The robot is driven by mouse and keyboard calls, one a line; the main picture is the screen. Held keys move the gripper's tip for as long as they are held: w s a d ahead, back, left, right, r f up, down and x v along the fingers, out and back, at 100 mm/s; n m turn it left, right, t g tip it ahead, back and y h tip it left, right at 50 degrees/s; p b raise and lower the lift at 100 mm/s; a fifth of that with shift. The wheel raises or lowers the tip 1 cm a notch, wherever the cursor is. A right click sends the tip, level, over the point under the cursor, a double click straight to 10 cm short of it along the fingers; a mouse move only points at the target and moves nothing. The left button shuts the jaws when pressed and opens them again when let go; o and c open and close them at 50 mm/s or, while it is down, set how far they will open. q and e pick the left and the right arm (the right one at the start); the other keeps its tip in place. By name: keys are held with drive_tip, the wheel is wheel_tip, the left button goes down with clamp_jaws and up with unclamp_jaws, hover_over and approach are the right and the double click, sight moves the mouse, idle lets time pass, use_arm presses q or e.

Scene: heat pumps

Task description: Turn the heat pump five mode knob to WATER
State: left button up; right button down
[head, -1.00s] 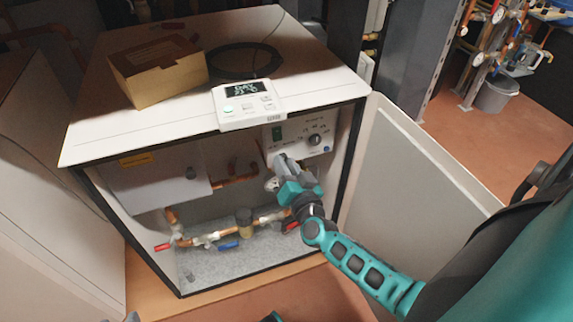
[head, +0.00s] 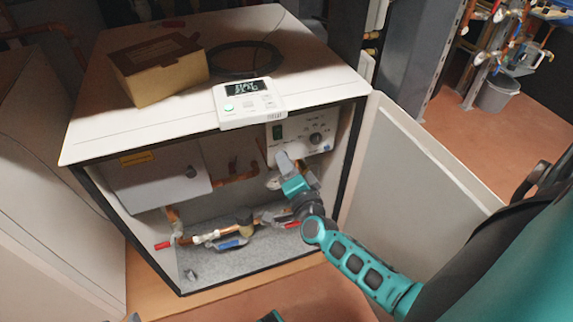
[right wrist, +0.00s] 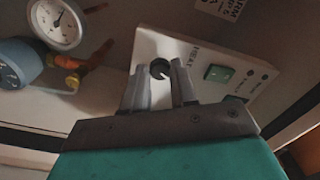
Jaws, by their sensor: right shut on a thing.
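The heat pump is a white cabinet (head: 140,128) with its front open. In the right wrist view, a dark round knob (right wrist: 160,68) lies between the fingertips, beside the word HEAT and the green switch (right wrist: 218,73). My right gripper (head: 284,160) reaches the panel's lower left part and is shut on this knob; its pointer setting cannot be read.
A white controller (head: 249,103) with a lit screen overhangs the cabinet's front top edge. Copper pipes with red and blue valve handles (head: 230,243) run below. The open door (head: 405,185) stands right.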

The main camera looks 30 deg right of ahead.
idle(0.3)
drive_tip(key=c, duration=0.9)
unclamp_jaws()
use_arm(q)
drive_tip(key=shift+d+r, duration=0.1)
use_arm(e)
drive_tip(key=shift+s, duration=0.1)
use_arm(q)
drive_tip(key=shift+s+a+r+p, duration=0.15)
drive_tip(key=shift+a+r+p, duration=0.3)
drive_tip(key=shift+p, duration=0.75)
use_arm(e)
drive_tip(key=v, duration=1.3)
